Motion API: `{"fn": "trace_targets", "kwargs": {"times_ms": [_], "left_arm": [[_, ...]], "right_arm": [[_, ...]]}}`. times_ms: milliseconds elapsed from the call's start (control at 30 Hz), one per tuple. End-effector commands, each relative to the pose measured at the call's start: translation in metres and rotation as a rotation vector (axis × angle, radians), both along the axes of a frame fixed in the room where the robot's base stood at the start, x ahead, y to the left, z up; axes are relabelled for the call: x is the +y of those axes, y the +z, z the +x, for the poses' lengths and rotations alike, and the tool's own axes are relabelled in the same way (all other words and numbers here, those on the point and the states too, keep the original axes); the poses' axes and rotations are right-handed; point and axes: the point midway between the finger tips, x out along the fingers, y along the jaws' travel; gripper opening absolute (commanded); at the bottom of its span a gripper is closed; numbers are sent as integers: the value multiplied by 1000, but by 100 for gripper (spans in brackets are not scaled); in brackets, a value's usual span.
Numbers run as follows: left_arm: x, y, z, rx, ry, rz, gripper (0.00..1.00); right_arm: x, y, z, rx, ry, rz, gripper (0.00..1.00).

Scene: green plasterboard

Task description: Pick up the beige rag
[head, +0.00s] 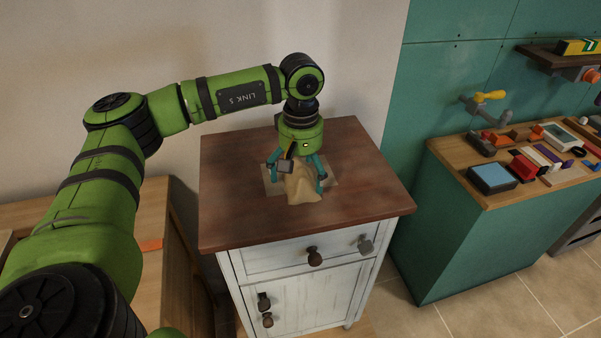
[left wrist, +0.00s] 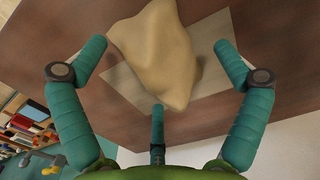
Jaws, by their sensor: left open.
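The beige rag (head: 302,186) lies crumpled in a raised heap on the brown top of a small white cabinet. In the left wrist view the rag (left wrist: 155,55) shows between and beyond my finger tips. My left gripper (head: 298,180) is open and points down at the rag, with its teal fingers spread on either side of it. In the left wrist view the left gripper (left wrist: 160,70) has its fingers apart. I cannot tell whether any finger touches the rag. My right gripper is not in view.
A flat pale square (head: 270,181) lies under the rag on the cabinet top (head: 235,215). To the right stands a green workbench (head: 460,225) with several tools and boxes on it. A wooden table (head: 165,225) stands at the left. The wall is close behind the cabinet.

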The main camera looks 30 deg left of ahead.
Motion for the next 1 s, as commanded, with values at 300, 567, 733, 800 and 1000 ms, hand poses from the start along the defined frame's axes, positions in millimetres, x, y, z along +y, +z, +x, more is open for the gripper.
{"fn": "trace_targets", "kwargs": {"times_ms": [300, 567, 733, 800, 1000], "left_arm": [[0, -4, 0, -1, 0, -1, 78], [0, -4, -1, 2, 0, 1, 12], [0, -6, -1, 5, -1, 1, 12], [0, -6, -2, 6, -1, 1, 12], [-1, 1, -1, 6, -1, 0, 12]], "right_arm": [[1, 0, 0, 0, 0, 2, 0], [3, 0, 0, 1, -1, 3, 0], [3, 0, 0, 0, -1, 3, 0], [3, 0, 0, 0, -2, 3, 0], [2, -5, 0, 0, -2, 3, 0]]}}
